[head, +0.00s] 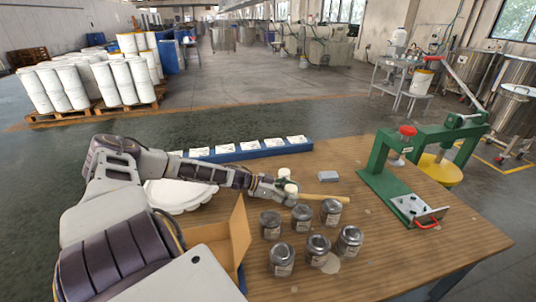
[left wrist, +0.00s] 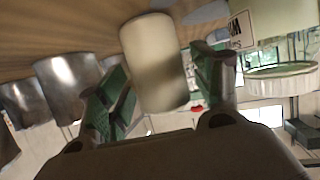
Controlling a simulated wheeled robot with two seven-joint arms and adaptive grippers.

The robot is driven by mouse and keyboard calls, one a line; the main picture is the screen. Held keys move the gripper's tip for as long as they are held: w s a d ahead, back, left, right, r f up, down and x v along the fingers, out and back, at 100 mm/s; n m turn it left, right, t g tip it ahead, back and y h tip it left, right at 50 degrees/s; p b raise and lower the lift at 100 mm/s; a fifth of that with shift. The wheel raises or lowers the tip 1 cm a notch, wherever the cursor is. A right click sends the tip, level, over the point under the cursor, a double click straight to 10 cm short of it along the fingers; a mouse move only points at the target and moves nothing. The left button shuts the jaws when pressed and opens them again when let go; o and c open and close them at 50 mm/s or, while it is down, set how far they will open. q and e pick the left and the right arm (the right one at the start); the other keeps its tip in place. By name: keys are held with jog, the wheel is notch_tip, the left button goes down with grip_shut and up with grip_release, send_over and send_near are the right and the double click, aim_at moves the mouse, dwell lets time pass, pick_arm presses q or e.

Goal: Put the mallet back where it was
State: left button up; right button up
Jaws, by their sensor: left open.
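The mallet has a pale cylindrical head and a light wooden handle (head: 326,198). It is over the middle of the wooden table, with its handle pointing right behind the jars. My left gripper (head: 287,186) is at its head. In the left wrist view the pale head (left wrist: 153,60) lies between the two green-padded fingers of the left gripper (left wrist: 160,95), which is open. I cannot tell whether a pad touches the head, or whether the mallet rests on the table. My right gripper is not in view.
Several dark lidded jars (head: 283,260) stand just in front of the mallet. An open cardboard box (head: 238,236) is left of them. A grey block (head: 328,176) lies behind the handle. A blue tray (head: 225,157) lines the back edge. A green press (head: 378,180) stands right.

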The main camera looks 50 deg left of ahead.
pick_arm(q)
jog(key=shift+s+a+r, duration=0.2)
jog(key=shift+s+a, duration=0.15)
jog(key=shift+s, duration=0.05)
jog(key=shift+s+a+r+p, duration=0.3)
jog(key=shift+s+a+p, duration=0.05)
jog(key=shift+s+p, duration=0.1)
jog(key=shift+s+a+r, duration=0.1)
jog(key=shift+s+a, duration=0.1)
jog(key=shift+s, duration=0.05)
jog(key=shift+s+a+r+p, duration=0.15)
jog(key=shift+s+a+p, duration=0.05)
jog(key=shift+s+p, duration=0.1)
jog(key=p+v, duration=0.2)
jog(key=v, duration=0.3)
jog(key=shift+a, duration=0.1)
jog(key=shift+v, duration=1.2)
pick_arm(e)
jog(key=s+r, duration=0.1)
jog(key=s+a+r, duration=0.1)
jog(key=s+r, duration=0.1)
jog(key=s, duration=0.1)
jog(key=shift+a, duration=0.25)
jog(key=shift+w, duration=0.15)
